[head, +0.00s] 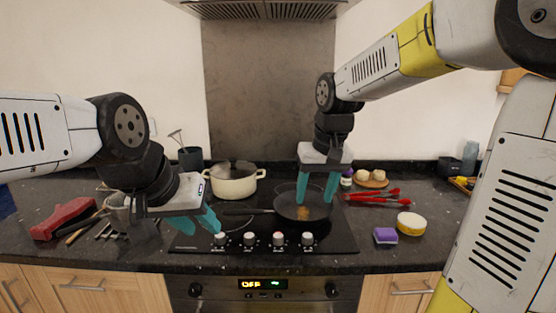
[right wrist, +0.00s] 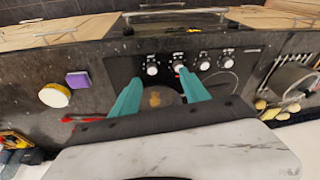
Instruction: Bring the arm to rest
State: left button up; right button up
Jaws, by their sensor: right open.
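My right arm comes in from the right in the head view. Its right gripper (head: 317,197) hangs above the black frying pan (head: 288,209) on the hob, with its teal fingers apart and nothing between them. In the right wrist view the two fingers of the right gripper (right wrist: 160,98) are spread, with a brown patch in the pan (right wrist: 160,97) showing between them. My left gripper (head: 205,222) is over the counter and the hob's left edge in the head view. Its fingers point down to the right and overlap, so its opening is unclear.
A cream pot (head: 233,186) stands at the hob's back left. Red tongs (head: 375,198), a purple sponge (head: 385,236) and a yellow-white round item (head: 410,223) lie right of the hob. A red tool (head: 64,219) lies far left. The counter's front right is clear.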

jog(key=s+d+r+t, duration=0.1)
jog(key=s+d, duration=0.1)
jog(key=s, duration=0.5)
jog(key=s+d+r+m+t, duration=0.1)
jog(key=s+d+t, duration=0.1)
jog(key=s, duration=0.6)
jog(key=shift+s+d+t+y, duration=0.3)
jog(key=shift+d+y, duration=0.1)
jog(key=shift+d, duration=0.3)
